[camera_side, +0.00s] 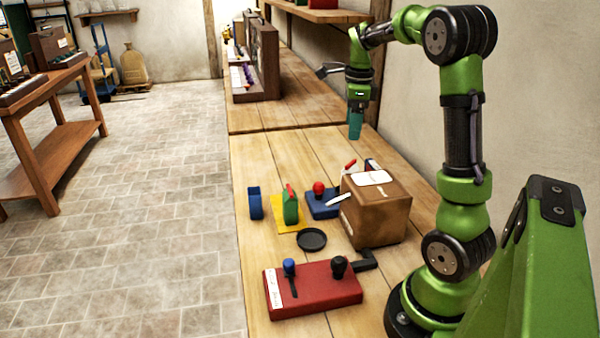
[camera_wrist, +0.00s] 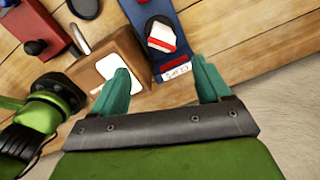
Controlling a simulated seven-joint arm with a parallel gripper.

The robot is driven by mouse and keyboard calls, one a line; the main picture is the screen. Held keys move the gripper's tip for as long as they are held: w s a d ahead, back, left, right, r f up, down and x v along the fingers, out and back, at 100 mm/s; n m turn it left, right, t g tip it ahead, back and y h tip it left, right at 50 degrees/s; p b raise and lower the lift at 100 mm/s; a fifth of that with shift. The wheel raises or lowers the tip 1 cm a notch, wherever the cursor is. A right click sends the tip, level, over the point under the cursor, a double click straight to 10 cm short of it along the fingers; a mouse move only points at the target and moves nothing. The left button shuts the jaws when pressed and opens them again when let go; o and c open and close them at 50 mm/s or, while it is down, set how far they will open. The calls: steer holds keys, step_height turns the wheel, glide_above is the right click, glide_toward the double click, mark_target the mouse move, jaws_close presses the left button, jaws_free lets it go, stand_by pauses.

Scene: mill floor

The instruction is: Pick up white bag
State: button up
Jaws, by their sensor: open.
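I see no clear white bag in either view. A white piece with a red stripe (camera_wrist: 162,38) lies on a blue plate in the wrist view; I cannot tell whether it is a bag. My gripper (camera_side: 355,130) is above the bench, behind the brown box, with its teal fingers pointing down. In the wrist view my gripper (camera_wrist: 163,78) is open, with nothing between its fingers. The striped piece is ahead of the fingers and apart from them.
A brown box (camera_side: 385,218) with a white label stands on the wooden bench (camera_side: 285,155). Near it are a red lever box (camera_side: 315,292), a blue base (camera_side: 322,208), a black dish (camera_side: 311,239) and a green block (camera_side: 290,208). A tan sack (camera_side: 132,65) stands far back.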

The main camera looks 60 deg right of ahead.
mark_target(350, 170)
steer(key=f+m, duration=0.2)
steer(key=f, duration=0.3)
steer(key=f+m, duration=0.2)
steer(key=f, duration=0.3)
steer(key=f+m, duration=0.2)
steer(key=f, duration=0.3)
steer(key=shift+d+f+m+g, duration=0.1)
steer(key=shift+d+m+g, duration=0.2)
steer(key=shift+d, duration=0.1)
steer(key=shift+c, duration=0.2)
